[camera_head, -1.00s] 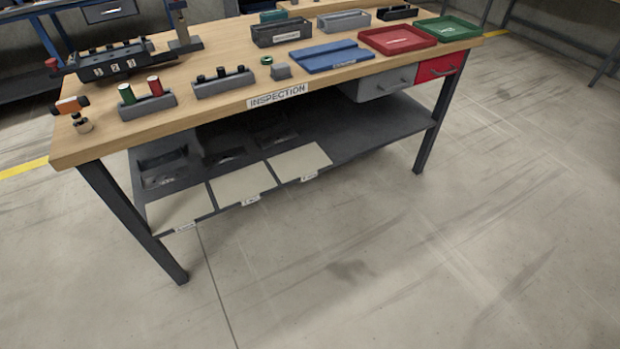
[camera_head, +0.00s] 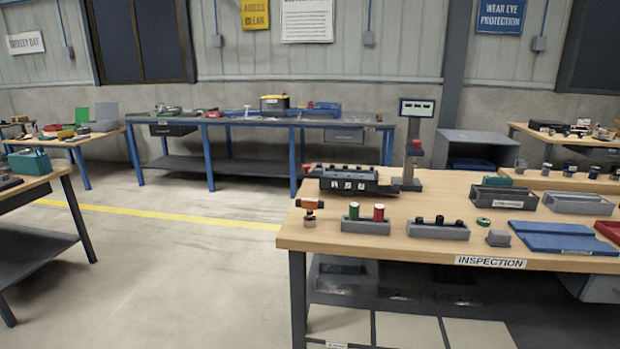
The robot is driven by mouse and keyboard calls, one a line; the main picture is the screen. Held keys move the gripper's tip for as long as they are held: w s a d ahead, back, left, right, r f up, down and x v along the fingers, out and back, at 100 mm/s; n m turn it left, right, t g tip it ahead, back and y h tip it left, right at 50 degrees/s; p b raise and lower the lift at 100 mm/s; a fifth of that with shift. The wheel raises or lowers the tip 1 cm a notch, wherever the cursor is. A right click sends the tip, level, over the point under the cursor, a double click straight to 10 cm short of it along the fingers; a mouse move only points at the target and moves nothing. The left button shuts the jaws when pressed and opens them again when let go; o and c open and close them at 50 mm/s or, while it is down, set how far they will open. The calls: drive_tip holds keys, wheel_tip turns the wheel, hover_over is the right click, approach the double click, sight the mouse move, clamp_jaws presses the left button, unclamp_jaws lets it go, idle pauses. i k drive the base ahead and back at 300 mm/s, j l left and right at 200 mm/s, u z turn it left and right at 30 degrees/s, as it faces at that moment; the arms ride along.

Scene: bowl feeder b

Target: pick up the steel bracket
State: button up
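I cannot make out a steel bracket in the head view. The small parts on the benches are too small to tell apart at this distance. The inspection bench (camera_head: 400,241) stands at the right with a wooden top. On it are a black numbered fixture (camera_head: 345,178), a grey block with a green and a red cylinder (camera_head: 366,226), a grey block with dark pegs (camera_head: 437,230), and an orange-and-black item (camera_head: 304,203). My gripper is not in view.
A blue-legged bench (camera_head: 262,122) with several items stands along the back wall. A table with a green box (camera_head: 30,162) is at the left edge. Open concrete floor (camera_head: 180,260) with a yellow line lies between it and the inspection bench.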

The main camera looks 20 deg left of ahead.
sight(324, 173)
drive_tip(key=i+j+u, duration=0.1)
drive_tip(key=i+u, duration=0.45)
drive_tip(key=u, duration=0.2)
